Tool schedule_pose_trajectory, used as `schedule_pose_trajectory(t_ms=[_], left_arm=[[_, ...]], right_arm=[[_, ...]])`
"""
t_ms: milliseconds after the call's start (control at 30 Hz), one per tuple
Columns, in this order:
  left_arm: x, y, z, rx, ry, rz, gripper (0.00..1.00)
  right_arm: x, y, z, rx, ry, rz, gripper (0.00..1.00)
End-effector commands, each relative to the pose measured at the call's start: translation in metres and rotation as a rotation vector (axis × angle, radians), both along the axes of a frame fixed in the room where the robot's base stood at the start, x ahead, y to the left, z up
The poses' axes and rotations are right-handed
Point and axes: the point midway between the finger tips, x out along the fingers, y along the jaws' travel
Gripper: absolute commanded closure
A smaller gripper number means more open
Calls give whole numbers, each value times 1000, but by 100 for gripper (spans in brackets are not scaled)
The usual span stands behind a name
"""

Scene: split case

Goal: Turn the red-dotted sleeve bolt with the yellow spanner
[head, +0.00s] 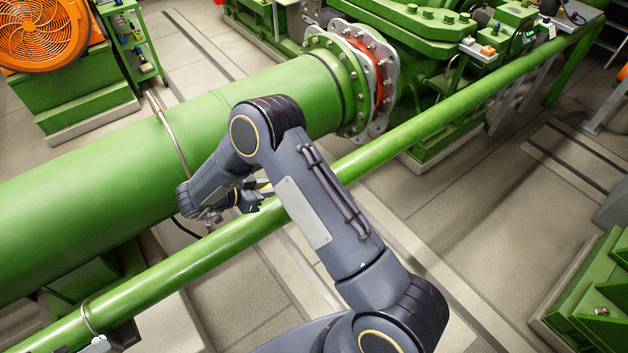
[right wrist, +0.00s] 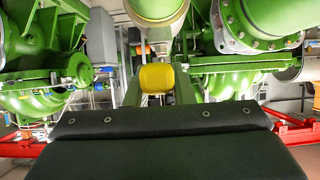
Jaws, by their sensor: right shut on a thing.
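My right gripper (head: 252,195) is between the large green pipe and the thinner green pipe, mostly hidden by my own arm. In the right wrist view it is shut on the yellow spanner (right wrist: 157,77), whose yellow end shows between the fingers. The rest of the spanner is hidden. I cannot make out a red-dotted sleeve bolt in either view. A flanged joint (head: 345,85) with several bolts and a red ring (head: 374,72) is at the right end of the large pipe, apart from the gripper. My left gripper is not in view.
The large green pipe (head: 75,205) runs beyond my arm. The thinner green pipe (head: 420,125) crosses under the forearm. Green machinery (head: 420,45) stands at the back, an orange fan (head: 40,35) at the far left. Open floor (head: 480,215) lies to the right.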

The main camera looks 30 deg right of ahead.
Motion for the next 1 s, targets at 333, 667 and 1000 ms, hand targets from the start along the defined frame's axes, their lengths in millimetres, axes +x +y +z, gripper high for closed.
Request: schedule_pose_trajectory(t_ms=[333,667,1000], left_arm=[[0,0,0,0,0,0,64],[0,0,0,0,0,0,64],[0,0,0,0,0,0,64]], right_arm=[[0,0,1,-1,0,0,100],[1,0,8,0,-1,0,100],[0,0,25,1,-2,0,100]])
